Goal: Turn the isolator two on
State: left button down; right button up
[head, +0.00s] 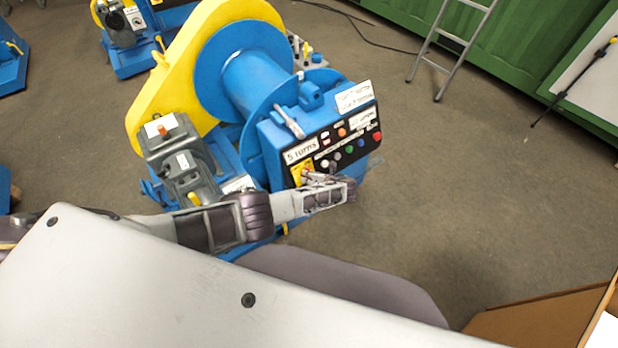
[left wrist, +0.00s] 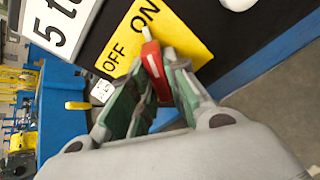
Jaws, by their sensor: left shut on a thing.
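The isolator's yellow plate (left wrist: 180,35) carries the words OFF and ON in the left wrist view. Its red handle (left wrist: 153,68) stands between the fingers of my left gripper (left wrist: 150,88), which is shut on it. The handle's tip lies near the ON word. In the head view, my left gripper (head: 309,180) reaches the yellow plate (head: 297,173) at the lower left of the black control panel, and its fingers hide the handle. My right gripper is not in view.
The blue winch control box (head: 275,139) bears the panel with several coloured buttons and white labels. A grey motor unit (head: 185,165) and yellow chain guard (head: 150,95) stand to its left. The floor (head: 470,200) to the right is clear. A ladder (head: 452,45) leans on green cabinets.

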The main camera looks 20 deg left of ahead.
pick_arm(q)
jog(key=shift+m, duration=1.1)
jog(key=c, duration=1.4)
grip_release()
jog(key=shift+s+d+r, duration=0.1)
jog(key=shift+d, duration=0.1)
jog(key=shift+v, duration=5.75)
jog(key=shift+d, duration=0.2)
